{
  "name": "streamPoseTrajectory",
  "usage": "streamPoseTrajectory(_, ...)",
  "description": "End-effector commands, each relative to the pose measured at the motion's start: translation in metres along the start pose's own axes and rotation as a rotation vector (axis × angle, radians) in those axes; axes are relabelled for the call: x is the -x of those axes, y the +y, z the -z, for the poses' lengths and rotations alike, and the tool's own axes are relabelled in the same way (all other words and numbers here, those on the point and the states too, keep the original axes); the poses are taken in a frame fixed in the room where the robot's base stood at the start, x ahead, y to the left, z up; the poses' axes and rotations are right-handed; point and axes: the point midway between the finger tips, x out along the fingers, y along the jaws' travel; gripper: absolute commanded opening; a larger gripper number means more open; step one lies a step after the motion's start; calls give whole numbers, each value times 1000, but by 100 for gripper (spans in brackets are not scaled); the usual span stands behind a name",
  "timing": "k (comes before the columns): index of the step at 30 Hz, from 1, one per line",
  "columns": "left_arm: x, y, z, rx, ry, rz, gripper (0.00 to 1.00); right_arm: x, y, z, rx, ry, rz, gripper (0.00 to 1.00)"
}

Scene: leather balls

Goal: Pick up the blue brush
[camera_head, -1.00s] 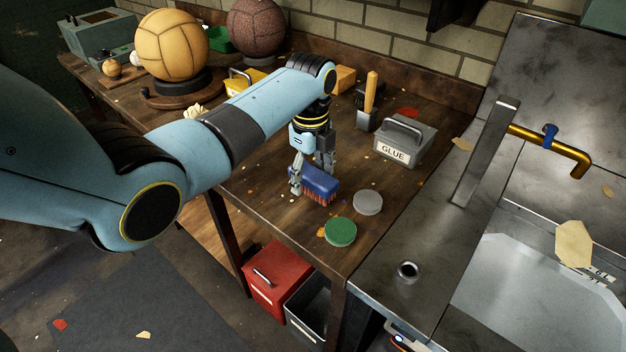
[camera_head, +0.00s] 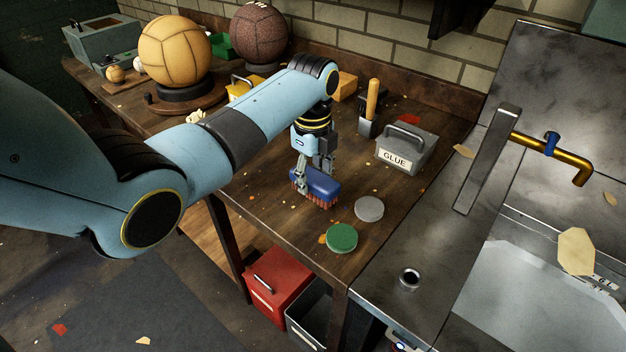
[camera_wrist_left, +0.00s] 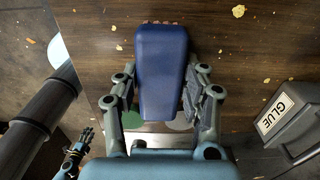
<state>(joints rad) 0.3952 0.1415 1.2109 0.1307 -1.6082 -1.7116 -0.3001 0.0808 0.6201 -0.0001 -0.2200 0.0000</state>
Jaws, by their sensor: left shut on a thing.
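The blue brush (camera_head: 322,185) has a blue back and reddish bristles pointing down. It is at the middle of the wooden workbench in the head view. Its blue back fills the centre of the left wrist view (camera_wrist_left: 161,75). My left gripper (camera_head: 311,178) is shut on the brush, with one finger on each side; the fingers also show in the left wrist view (camera_wrist_left: 163,98). I cannot tell whether the bristles touch the bench. My right gripper (camera_wrist_left: 75,152) shows small at the lower left of the left wrist view; its jaw state is unclear.
A green disc (camera_head: 342,237) and a grey disc (camera_head: 369,208) lie in front of the brush. A grey GLUE box (camera_head: 407,148) stands to the right. Balls (camera_head: 175,50) stand at the back left. A metal sink (camera_head: 530,265) is on the right.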

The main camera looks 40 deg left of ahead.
Motion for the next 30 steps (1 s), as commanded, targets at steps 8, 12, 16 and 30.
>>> streamPoseTrajectory(8,42,-7,20,-2,5,6,7,-4,1,0,1,0,-1,40)
streamPoseTrajectory(12,61,-15,52,-3,5,6,7,-9,0,-1,0,-1,0,40)
streamPoseTrajectory(16,78,-23,79,-2,5,5,7,-13,-1,-2,0,-1,0,40)
streamPoseTrajectory(30,101,-31,113,0,0,2,7,-17,-1,-2,0,-1,0,40)
